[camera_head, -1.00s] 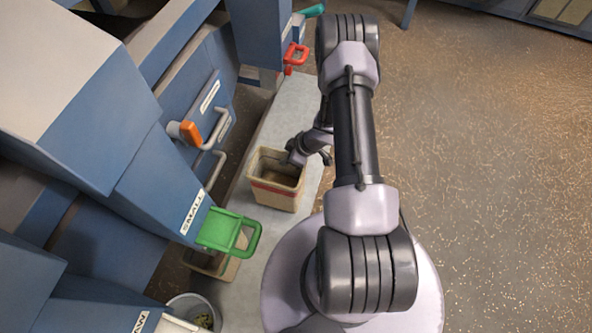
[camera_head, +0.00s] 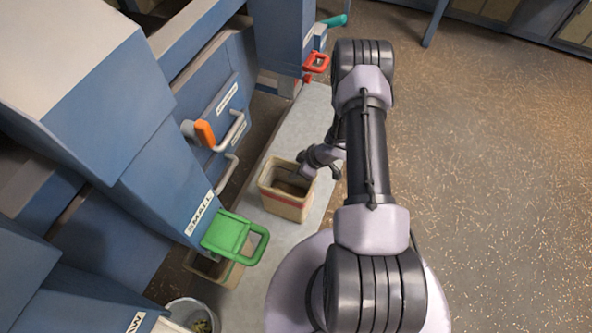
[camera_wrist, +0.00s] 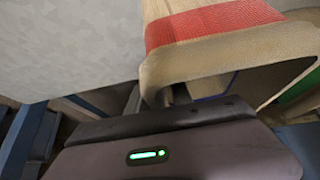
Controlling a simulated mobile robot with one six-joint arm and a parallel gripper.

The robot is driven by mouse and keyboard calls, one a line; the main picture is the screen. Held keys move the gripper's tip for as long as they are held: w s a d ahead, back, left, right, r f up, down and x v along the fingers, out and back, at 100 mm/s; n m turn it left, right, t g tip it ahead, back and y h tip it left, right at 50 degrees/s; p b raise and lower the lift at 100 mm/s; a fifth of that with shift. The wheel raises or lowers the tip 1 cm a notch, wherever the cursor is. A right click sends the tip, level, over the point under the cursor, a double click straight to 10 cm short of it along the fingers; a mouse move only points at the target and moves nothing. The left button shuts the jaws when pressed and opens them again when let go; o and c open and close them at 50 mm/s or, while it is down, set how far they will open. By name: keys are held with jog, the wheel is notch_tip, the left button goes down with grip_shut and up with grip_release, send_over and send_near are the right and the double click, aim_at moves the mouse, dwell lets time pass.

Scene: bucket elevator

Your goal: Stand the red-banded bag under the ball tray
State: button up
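The red-banded bag (camera_head: 286,205) is a tan, open-topped bag with a red band, upright over the grey bench strip. I cannot tell whether its base touches the strip. My gripper (camera_head: 306,171) is at the bag's far right rim and appears shut on it. In the wrist view, the bag's red band (camera_wrist: 215,22) is large and close, and a dark finger of my gripper (camera_wrist: 182,93) shows inside the bag's mouth. The rest of the grip is hidden. No ball tray is clearly identifiable.
Left are a blue chute marked SMALL (camera_head: 198,212) with a green handle (camera_head: 236,237), an orange-gripped lever (camera_head: 206,133) and a red handle (camera_head: 316,63). Another tan bag (camera_head: 212,268) stands under the green handle, near a bucket (camera_head: 190,313). The floor (camera_head: 490,180) at right is open.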

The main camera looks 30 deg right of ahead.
jog(key=p+v, duration=0.6)
jog(key=v, duration=0.6)
jog(key=shift+w+r, duration=0.15)
jog(key=w+d+r+m+h, duration=0.1)
jog(key=w+d+r+h, duration=0.15)
jog(key=r, duration=0.55)
jog(key=w+d+r+m+h, duration=0.2)
jog(key=w+r, duration=0.2)
jog(key=r, duration=0.4)
jog(key=s+a+r+m+t+h, duration=0.1)
jog(key=s+a+r+m, duration=0.1)
jog(key=r, duration=0.7)
jog(key=s+a+r+m+h, duration=0.1)
jog(key=a+r+m+h, duration=0.15)
jog(key=r, duration=0.65)
jog(key=s+a+r+m+y, duration=0.2)
jog(key=s+a+r, duration=0.3)
jog(key=s+a, duration=0.4)
jog(key=s+a+r+m+y, duration=0.2)
jog(key=s+a+r+y, duration=0.2)
jog(key=s+a, duration=0.6)
jog(key=shift+a+r, duration=0.4)
jog(key=shift+a, duration=0.8)
